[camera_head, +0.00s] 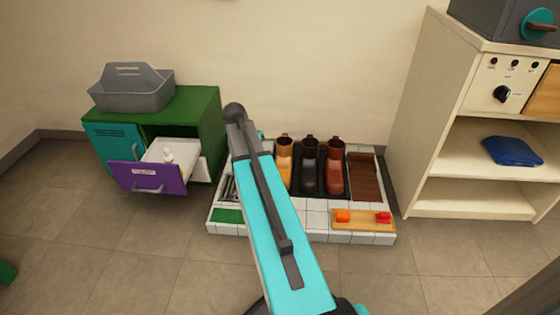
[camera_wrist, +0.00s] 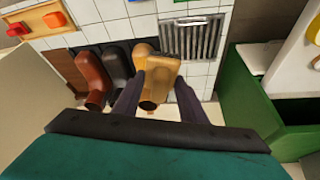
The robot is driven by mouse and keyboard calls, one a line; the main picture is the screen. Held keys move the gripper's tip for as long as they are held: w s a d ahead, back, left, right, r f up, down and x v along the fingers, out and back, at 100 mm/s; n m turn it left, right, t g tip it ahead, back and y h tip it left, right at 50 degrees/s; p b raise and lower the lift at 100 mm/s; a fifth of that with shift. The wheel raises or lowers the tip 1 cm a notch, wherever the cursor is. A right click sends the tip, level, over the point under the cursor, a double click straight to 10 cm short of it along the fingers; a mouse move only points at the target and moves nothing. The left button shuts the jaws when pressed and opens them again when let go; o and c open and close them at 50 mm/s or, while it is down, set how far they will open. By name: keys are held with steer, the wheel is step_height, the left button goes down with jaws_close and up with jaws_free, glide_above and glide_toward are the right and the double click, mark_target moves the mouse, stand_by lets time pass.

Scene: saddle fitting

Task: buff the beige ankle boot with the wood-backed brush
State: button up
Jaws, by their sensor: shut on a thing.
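The beige ankle boot (camera_head: 284,161) stands at the left of a row of boots in the head view. In the wrist view its tan toe (camera_wrist: 142,50) shows between and beyond my fingers. My gripper (camera_wrist: 158,82) is over this boot, its dark fingers apart around a light wood-coloured block, which looks like the wood-backed brush (camera_wrist: 167,68). The brush overlaps the boot in the picture; I cannot tell whether they touch. Its bristles are not visible. In the head view my arm hides the gripper and brush.
A black boot (camera_head: 309,168) and a reddish-brown boot (camera_head: 334,168) stand close beside it. A wooden board (camera_head: 362,225) with orange and red pieces lies at front right. A green cabinet (camera_head: 205,105) with an open purple drawer (camera_head: 150,178) stands left; shelves (camera_head: 470,198) stand right.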

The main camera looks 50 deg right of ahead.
steer(key=w+a+r+n+t+y, duration=0.1)
steer(key=w+a+r+n, duration=0.2)
steer(key=a, duration=1)
steer(key=w+a+r+n+y, duration=0.1)
steer(key=w+a+r+n, duration=0.2)
steer(key=a, duration=1)
steer(key=w+a+r+n+t+y, duration=0.1)
steer(key=w+a+r+n, duration=0.3)
steer(key=a, duration=1)
step_height(320, 180, up, 6)
steer(key=n+y, duration=0.1)
steer(key=n, duration=0.2)
steer(key=shift+t, duration=0.3)
steer(key=shift+w+f, duration=0.1)
